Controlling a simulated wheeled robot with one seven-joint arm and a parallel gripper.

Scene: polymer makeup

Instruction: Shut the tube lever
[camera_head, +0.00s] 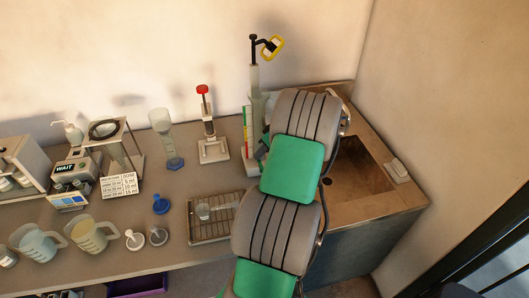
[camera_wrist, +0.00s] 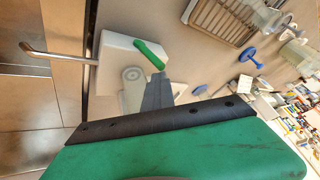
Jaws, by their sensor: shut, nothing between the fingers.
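In the wrist view a white block-like fixture has a green lever (camera_wrist: 150,54) on its edge, lying slanted; it looks like the tube lever. A pale round tube end (camera_wrist: 133,77) shows beside it. My gripper (camera_wrist: 158,82) is shut and empty, its dark fingers pointing at the fixture just below the lever in the picture. I cannot tell whether they touch. My arm hides the lever and most of my gripper there.
A sink (camera_head: 355,175) lies right of my arm. A wire rack tray (camera_head: 215,232) with a small cup is left of it. A red-topped stand (camera_head: 206,140), a clear cylinder (camera_head: 165,140) and jugs (camera_head: 92,234) stand farther left. A metal rod (camera_wrist: 60,53) sticks out from the fixture.

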